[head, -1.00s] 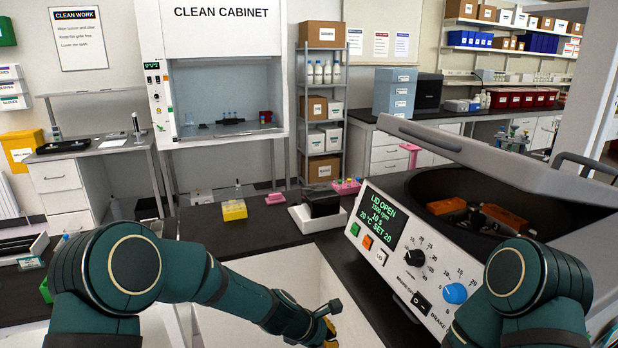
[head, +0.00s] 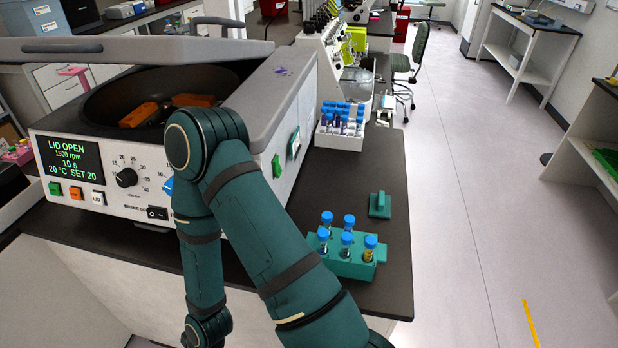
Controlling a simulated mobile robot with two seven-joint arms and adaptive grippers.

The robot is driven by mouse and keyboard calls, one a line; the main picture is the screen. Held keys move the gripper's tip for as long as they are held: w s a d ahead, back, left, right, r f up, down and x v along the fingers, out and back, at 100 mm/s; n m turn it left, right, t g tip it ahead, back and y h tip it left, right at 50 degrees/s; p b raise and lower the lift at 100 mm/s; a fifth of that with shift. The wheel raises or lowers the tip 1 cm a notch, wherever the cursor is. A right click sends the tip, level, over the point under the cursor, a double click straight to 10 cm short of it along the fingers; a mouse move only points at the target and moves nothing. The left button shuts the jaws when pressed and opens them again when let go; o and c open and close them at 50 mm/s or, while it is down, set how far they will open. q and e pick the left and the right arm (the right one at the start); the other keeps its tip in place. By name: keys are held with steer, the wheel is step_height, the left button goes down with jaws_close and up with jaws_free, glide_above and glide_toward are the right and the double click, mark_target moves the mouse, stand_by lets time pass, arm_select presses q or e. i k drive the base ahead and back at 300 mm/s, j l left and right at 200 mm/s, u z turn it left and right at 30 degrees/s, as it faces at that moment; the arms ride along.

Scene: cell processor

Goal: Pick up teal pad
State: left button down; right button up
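A small teal pad (head: 379,210) with an upright grip lies on the dark bench in the head view, right of the centrifuge and near the bench's right edge. Just in front of it stands a teal rack (head: 345,264) holding several blue-capped tubes. The pad and the rack look apart. My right arm crosses the front of the centrifuge, left of the pad and rack. Its forearm runs down out of the picture, so my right gripper is hidden below the frame. My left arm and gripper are not in view.
The centrifuge (head: 85,210) stands on the left with its lid (head: 138,50) raised and its display reading LID OPEN. A white rack (head: 341,139) of blue-capped tubes stands behind the pad. The bench (head: 392,273) ends at the right, with open floor (head: 467,243) beyond.

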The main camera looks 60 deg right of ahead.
mark_target(380, 203)
steer(key=z, duration=0.45)
steer(key=k+j+z, duration=0.1)
steer(key=z, duration=0.4)
steer(key=k+z, duration=0.1)
steer(key=z, duration=0.8)
steer(key=k+z, duration=0.15)
steer(key=z, duration=0.3)
